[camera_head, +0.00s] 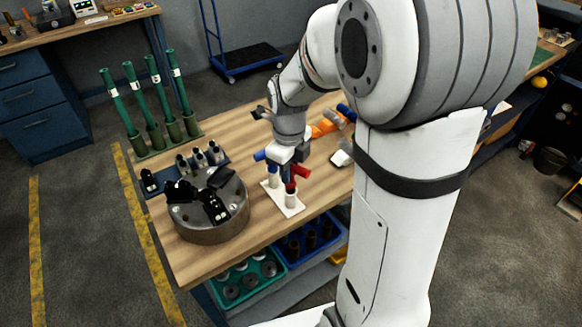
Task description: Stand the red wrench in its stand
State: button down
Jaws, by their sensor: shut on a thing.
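The white stand (282,206) lies near the front edge of the wooden table and carries upright white sockets. A blue T-shaped wrench (259,156) is upright at its left socket, partly hidden by my gripper. The red wrench (299,171) is upright at the right socket (292,198), its red crossbar uppermost. My gripper (289,161) points down over the stand and is shut on the red wrench near its crossbar. The fingers hide part of the grip. I cannot tell how deep the red wrench sits in the socket.
A grey chuck (208,222) with black jaws stands left of the stand. Behind it are a dark holder tray (185,182) and tall green tubes (152,102). An orange object (325,126) lies behind my gripper. Bins (246,284) sit below the front edge.

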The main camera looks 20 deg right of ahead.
jog(key=shift+f, duration=0.1)
jog(key=c, duration=1.2)
grip_release()
notch_tip(320, 180, up, 8)
jog(key=shift+f, duration=0.1)
jog(key=s+n+t, duration=0.3)
jog(key=s+n, duration=1.1)
jog(key=n, duration=1.3)
jog(key=shift+s+d+r+n, duration=0.2)
jog(key=shift+d+r+n, duration=0.15)
jog(key=shift+d+n, duration=0.05)
